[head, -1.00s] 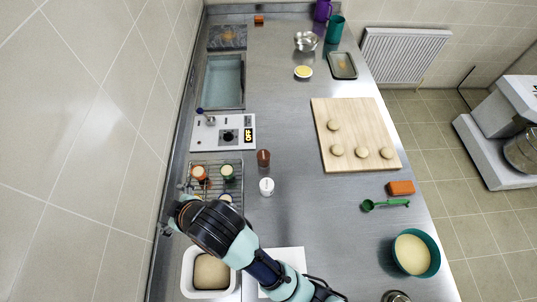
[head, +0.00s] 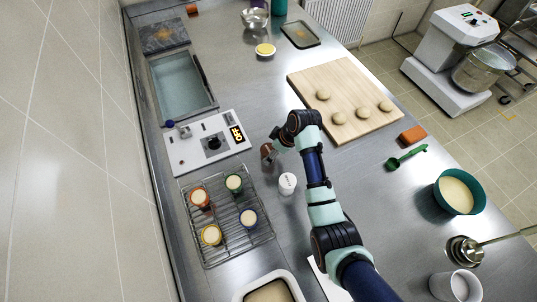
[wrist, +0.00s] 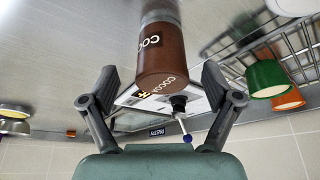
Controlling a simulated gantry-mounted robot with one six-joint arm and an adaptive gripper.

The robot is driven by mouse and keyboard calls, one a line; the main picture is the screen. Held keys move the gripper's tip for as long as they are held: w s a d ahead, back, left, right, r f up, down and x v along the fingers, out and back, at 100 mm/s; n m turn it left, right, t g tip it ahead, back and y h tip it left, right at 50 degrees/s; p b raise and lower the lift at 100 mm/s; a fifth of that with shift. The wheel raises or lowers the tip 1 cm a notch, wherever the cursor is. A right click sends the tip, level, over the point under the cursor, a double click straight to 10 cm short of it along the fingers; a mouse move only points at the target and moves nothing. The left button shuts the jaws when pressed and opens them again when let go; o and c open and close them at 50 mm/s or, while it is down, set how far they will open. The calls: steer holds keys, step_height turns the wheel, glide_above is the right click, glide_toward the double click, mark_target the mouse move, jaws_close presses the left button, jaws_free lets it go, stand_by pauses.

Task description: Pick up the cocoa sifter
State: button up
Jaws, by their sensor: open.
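The cocoa sifter (head: 267,153) is a brown cylinder standing on the steel counter, between the hob panel and a white shaker. The wrist view shows it large (wrist: 163,62), with a "COCOA" label and a silvery end, straight ahead of my gripper. My gripper (head: 274,145) is beside the sifter in the head view and partly covers it. In the wrist view its two fingers (wrist: 160,84) are spread wide, one to each side of the sifter's near end. I see no finger touching it.
The white shaker (head: 287,184) stands close to the sifter. A wire rack (head: 229,246) with several cups is at the left front. The hob panel (head: 190,150) with its switch lies behind left. A wooden board (head: 350,85) with dough balls is to the right.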

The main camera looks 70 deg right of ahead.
steer(key=x, duration=0.5)
steer(key=shift+s+a+b, duration=0.15)
steer(key=shift+b, duration=0.25)
steer(key=shift+r, duration=0.1)
steer(key=c, duration=1.3)
